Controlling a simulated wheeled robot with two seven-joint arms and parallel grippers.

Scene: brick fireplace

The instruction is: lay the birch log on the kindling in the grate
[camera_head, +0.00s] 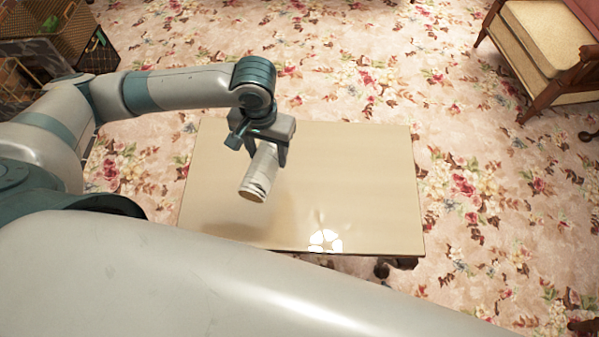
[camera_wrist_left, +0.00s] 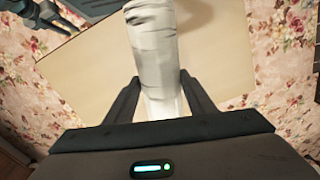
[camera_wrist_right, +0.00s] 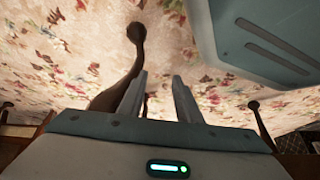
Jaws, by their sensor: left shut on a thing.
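The birch log (camera_head: 259,176) is short and pale with dark bark marks and a tan cut end. My left gripper (camera_head: 267,152) is shut on it and holds it tilted above the tan table. In the left wrist view the log (camera_wrist_left: 153,48) sits between the two dark fingers (camera_wrist_left: 160,82) and reaches away from them. My right gripper (camera_wrist_right: 158,85) shows only in its own wrist view, with its fingers apart and nothing seen between them. No grate or kindling shows in these views.
The glossy tan tabletop (camera_head: 350,180) is bare below the log. A wooden armchair (camera_head: 545,45) stands at the back right. A curved wooden leg (camera_wrist_right: 133,50) rises behind my right fingers.

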